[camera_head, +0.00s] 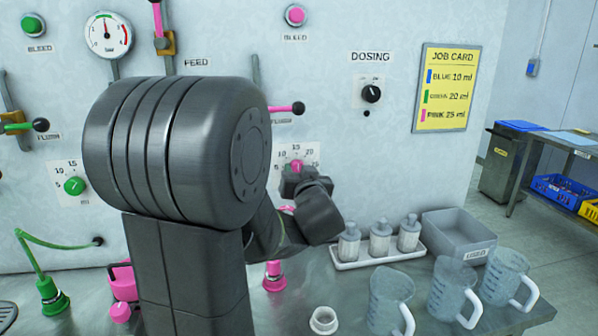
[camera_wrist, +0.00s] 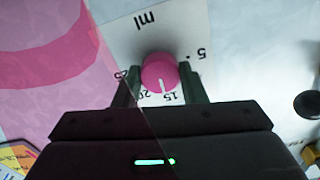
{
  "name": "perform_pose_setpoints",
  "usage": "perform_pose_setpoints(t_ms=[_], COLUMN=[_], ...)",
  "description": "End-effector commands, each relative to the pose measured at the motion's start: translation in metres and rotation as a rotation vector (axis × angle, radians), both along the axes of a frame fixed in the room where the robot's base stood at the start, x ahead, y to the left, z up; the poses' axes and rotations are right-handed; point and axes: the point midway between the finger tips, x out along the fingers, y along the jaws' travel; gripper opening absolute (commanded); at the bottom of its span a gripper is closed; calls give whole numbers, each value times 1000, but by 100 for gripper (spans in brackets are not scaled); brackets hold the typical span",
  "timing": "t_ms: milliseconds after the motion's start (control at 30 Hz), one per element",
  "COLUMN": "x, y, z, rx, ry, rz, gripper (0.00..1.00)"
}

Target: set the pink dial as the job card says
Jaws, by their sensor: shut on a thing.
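The pink dial (camera_head: 297,164) sits on a white scale plate marked in ml on the wall panel. My gripper (camera_head: 303,176) is at it and partly covers it in the head view. In the wrist view my gripper (camera_wrist: 159,82) is shut on the pink dial (camera_wrist: 158,70), one finger on each side. The dial's white mark points close to the 15, which appears upside down there. The job card (camera_head: 446,88) reads blue 10 ml, green 20 ml, pink 25 ml.
A pink nozzle (camera_head: 273,277) stands below. A tray of bottles (camera_head: 379,241), a grey bin (camera_head: 460,236) and clear jugs (camera_head: 455,290) stand on the bench at right. My arm hides the panel's middle.

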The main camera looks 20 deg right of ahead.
Motion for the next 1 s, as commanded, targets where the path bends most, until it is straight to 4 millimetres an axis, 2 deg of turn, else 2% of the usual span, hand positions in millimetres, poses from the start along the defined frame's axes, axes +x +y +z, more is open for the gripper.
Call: perform_pose_setpoints(t_ms=[267, 1000], x=[0, 0], y=[0, 0], z=[3, 2], rx=[190, 873], ry=[-43, -209], rz=[-1, -2], gripper=[15, 15])
